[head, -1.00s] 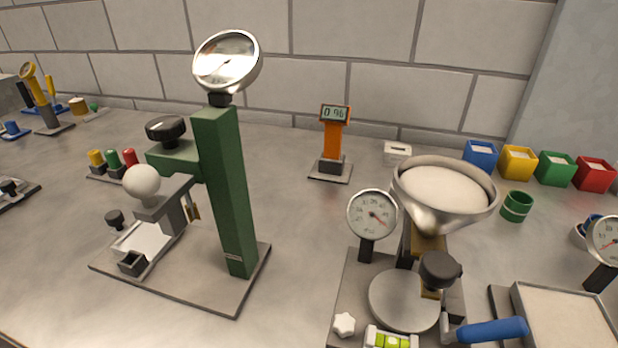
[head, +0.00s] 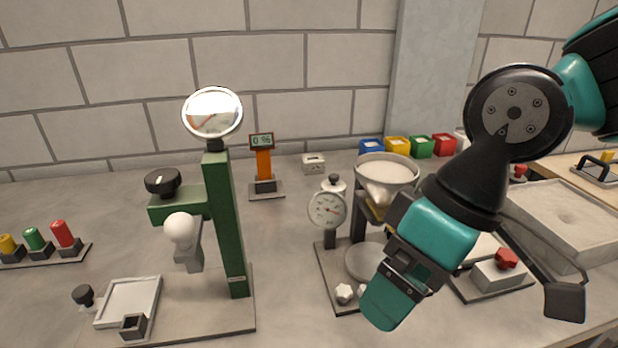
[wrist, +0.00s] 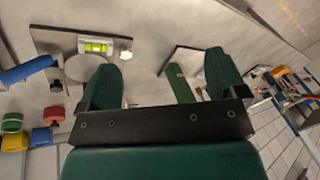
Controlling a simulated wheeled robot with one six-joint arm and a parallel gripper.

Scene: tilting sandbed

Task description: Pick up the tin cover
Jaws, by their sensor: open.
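A small pale round tin with a dark-knobbed cover (head: 334,184) stands behind the round dial gauge in the head view; it is the likeliest tin cover, and its lower part is hidden. I cannot make it out in the wrist view. My gripper (head: 388,298) reaches down from the right, in front of the funnel stand, to the right of and nearer than the tin. In the wrist view my gripper (wrist: 165,82) has its two green fingers wide apart, with nothing held between them.
A green press column (head: 226,225) with a round dial stands to the left. The metal funnel (head: 387,168) and dial gauge (head: 328,210) are close to my gripper. Coloured boxes (head: 397,147) line the back. A sand tray (head: 560,225) is at right. Bare bench lies front centre.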

